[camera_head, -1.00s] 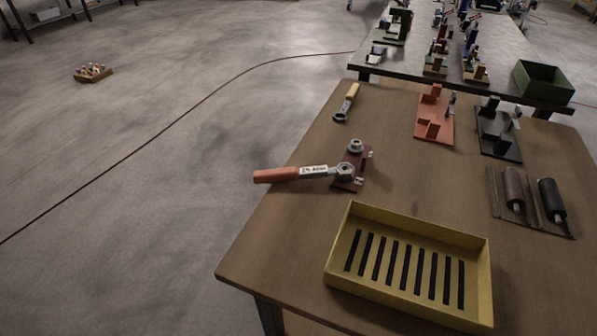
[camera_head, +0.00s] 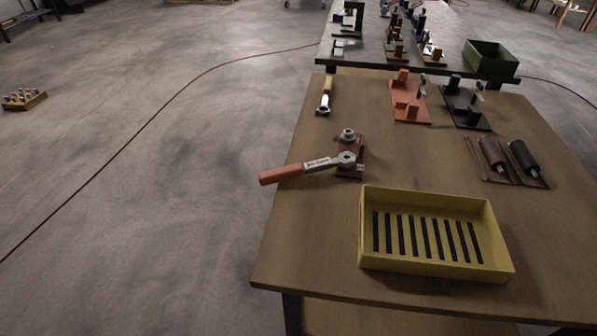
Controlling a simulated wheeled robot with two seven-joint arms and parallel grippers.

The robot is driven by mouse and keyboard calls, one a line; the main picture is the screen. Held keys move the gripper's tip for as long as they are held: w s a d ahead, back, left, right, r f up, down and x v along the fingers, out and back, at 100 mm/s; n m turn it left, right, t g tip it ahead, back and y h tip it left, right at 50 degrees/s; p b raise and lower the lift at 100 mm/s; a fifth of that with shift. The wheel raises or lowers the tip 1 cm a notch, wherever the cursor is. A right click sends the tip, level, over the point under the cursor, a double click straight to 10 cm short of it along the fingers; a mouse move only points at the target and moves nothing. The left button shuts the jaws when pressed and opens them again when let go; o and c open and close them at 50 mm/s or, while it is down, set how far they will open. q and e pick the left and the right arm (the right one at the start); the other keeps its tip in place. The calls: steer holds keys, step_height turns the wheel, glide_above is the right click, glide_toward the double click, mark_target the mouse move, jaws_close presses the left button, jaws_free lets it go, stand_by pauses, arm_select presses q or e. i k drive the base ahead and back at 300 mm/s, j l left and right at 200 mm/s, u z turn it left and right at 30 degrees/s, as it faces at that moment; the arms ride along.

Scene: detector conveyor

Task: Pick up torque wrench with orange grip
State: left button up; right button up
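The torque wrench with the orange grip (camera_head: 282,174) lies near the left edge of the wooden table (camera_head: 310,240). Its grip sticks out past the table edge to the left. Its grey shaft bears a white label, and its head rests at a dark red fixture plate (camera_head: 348,168) with metal nuts or sockets on it. Neither of my grippers shows in the head view.
A yellow tray (camera_head: 372,262) with black slots stands at the front of the table. A wrench with a pale yellow handle (camera_head: 327,87), an orange fixture (camera_head: 408,112), a black fixture (camera_head: 470,118) and two dark cylinders lie behind.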

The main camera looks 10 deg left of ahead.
mark_target(290, 172)
steer(key=i+j+z, duration=0.1)
steer(key=j+z, duration=0.25)
steer(key=j, duration=0.2)
steer(key=j+z, duration=0.4)
steer(key=j, duration=0.15)
steer(key=j+z, duration=0.35)
steer(key=j, duration=0.2)
